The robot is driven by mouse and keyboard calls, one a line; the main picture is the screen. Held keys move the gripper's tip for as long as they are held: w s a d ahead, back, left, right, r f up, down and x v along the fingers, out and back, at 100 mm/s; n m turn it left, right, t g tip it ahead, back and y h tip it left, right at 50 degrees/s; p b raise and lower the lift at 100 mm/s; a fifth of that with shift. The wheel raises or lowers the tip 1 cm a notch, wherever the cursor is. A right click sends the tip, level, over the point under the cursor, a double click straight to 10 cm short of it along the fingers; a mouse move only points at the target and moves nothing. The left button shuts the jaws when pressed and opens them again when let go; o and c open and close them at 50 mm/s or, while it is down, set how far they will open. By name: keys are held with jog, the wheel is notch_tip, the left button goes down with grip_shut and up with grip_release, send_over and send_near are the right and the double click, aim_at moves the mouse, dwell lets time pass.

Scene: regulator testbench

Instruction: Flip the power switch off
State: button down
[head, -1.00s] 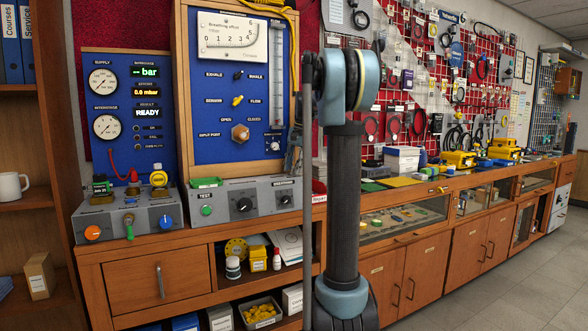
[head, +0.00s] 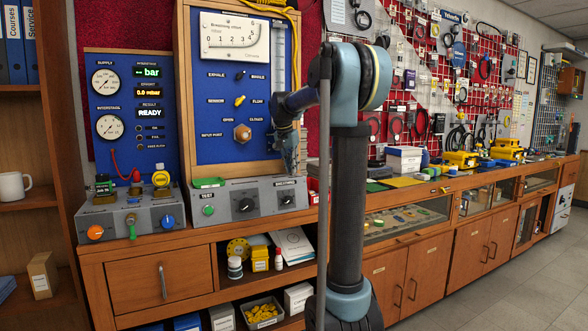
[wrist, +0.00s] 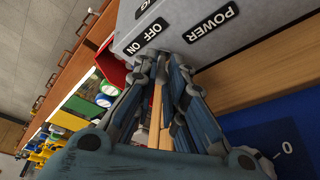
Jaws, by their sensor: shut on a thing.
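The grey console (head: 222,211) stands on the wooden bench in front of the blue test panel. My gripper (head: 291,168) points down at its right end in the head view. In the wrist view my gripper's fingertips (wrist: 168,62) are drawn together at the console face, close to the black OFF/ON label (wrist: 141,38) and the POWER label (wrist: 212,30). The power switch itself is hidden behind the fingers, which appear closed on it. Its position cannot be read.
The left panel's READY display (head: 149,113) is lit. A second grey console (head: 110,218) with an orange knob stands at left. A red bin (wrist: 108,62) is beside the fingers in the wrist view.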

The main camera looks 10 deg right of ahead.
jog(key=shift+a+h, duration=0.25)
jog(key=shift+h, duration=0.15)
jog(key=c, duration=1.7)
grip_release()
jog(key=shift+o, duration=0.2)
jog(key=shift+r, duration=0.1)
jog(key=v, duration=1.1)
jog(key=shift+s+r, duration=0.2)
jog(key=shift+a, duration=0.1)
